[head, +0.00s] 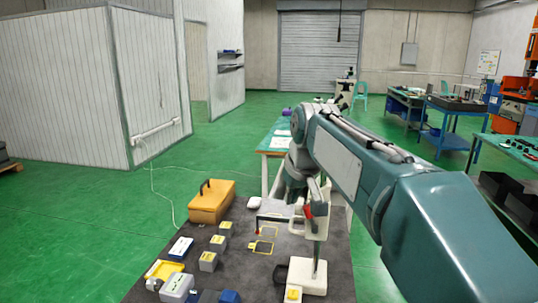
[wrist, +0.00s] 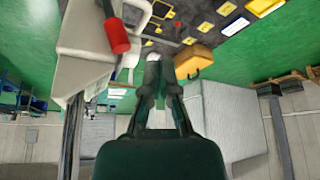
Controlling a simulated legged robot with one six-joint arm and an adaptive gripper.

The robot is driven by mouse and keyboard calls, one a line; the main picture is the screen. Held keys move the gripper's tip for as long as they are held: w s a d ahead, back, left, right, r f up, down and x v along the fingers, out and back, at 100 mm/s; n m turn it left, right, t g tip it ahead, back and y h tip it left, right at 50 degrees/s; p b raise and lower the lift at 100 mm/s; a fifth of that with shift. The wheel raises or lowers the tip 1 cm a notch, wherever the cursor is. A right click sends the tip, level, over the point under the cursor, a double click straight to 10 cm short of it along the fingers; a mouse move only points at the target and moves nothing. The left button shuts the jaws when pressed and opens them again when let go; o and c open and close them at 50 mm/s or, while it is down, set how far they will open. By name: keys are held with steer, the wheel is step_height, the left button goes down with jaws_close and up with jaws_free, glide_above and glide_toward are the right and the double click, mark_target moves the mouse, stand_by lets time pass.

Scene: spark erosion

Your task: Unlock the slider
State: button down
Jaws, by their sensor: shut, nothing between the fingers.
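A white fixture (head: 318,226) stands on a post with a white base (head: 307,275) at the right of the dark table. A red-ended handle (head: 308,211) shows on it; I take this to be the slider's lever. In the wrist view the white fixture (wrist: 85,55) fills the upper left, with the red grip (wrist: 115,36) on a metal rod in front of it. My gripper (wrist: 160,68) is shut and empty, to the right of the red grip and apart from it. In the head view my arm partly hides the gripper. Whether the slider is locked cannot be told.
The dark table (head: 250,285) holds an orange case (head: 211,201), several small grey and yellow blocks, a yellow tray (head: 164,270) and a white mouse-like item (head: 254,203). A teal table (head: 274,137) stands behind. Green floor lies open to the left.

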mark_target(305, 208)
steer(key=shift+d, duration=0.35)
steer(key=shift+a+f, duration=0.1)
steer(key=shift+f, duration=1)
steer(key=shift+s+d, duration=0.15)
steer(key=shift+d, duration=0.5)
steer(key=shift+s+d, duration=0.15)
steer(key=shift+d, duration=0.5)
steer(key=shift+r, duration=0.1)
steer(key=shift+w+a+r, duration=0.1)
steer(key=shift+a+r, duration=0.25)
steer(key=shift+r, duration=0.45)
steer(key=shift+w+a+r, duration=0.1)
steer(key=shift+a+r, duration=0.25)
steer(key=shift+r, duration=0.45)
steer(key=shift+w+a+r, duration=0.1)
steer(key=shift+a+r, duration=0.25)
steer(key=shift+r, duration=0.45)
steer(key=shift+s, duration=0.1)
